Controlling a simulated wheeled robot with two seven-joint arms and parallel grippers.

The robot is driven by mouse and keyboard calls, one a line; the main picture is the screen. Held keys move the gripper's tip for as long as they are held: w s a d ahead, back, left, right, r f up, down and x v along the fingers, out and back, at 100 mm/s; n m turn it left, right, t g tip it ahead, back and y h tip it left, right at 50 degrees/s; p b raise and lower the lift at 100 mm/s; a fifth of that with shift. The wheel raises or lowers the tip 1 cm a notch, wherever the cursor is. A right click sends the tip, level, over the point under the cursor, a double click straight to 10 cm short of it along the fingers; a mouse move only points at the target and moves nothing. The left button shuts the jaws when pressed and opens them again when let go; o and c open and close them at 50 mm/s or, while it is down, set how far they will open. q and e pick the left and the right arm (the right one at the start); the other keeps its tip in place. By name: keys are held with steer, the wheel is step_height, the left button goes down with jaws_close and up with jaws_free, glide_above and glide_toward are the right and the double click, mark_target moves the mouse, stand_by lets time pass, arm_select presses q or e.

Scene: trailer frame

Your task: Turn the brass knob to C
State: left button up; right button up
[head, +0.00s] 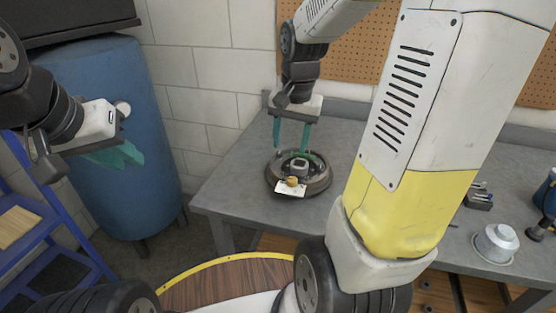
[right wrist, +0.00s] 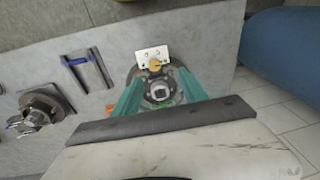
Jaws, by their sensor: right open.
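The small brass knob (head: 292,181) sits on a white plate (head: 290,190) at the near side of a round dark device on the grey table. The knob (right wrist: 155,65) and plate (right wrist: 149,53) also show in the right wrist view, just beyond my fingertips. Letters on the plate are too small to read. My right gripper (head: 291,149) is open and empty, pointing down over the round device, behind the knob in the head view. Its teal fingers (right wrist: 160,76) are spread wide in the right wrist view. My left gripper (head: 136,155) hangs far left, away from the table; its finger gap is unclear.
The round device (head: 325,181) stands near the table's left end. A silver-white part (head: 496,243) and a dark holder (head: 478,197) are at the right. A blue tank (head: 115,200) stands left of the table (head: 240,175).

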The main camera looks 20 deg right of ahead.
steer(key=m+g, duration=0.2)
glide_above(292, 179)
step_height(292, 179, down, 7)
steer(key=shift+r, duration=0.2)
step_height(292, 179, down, 8)
steer(key=shift+r, duration=0.1)
jaws_close()
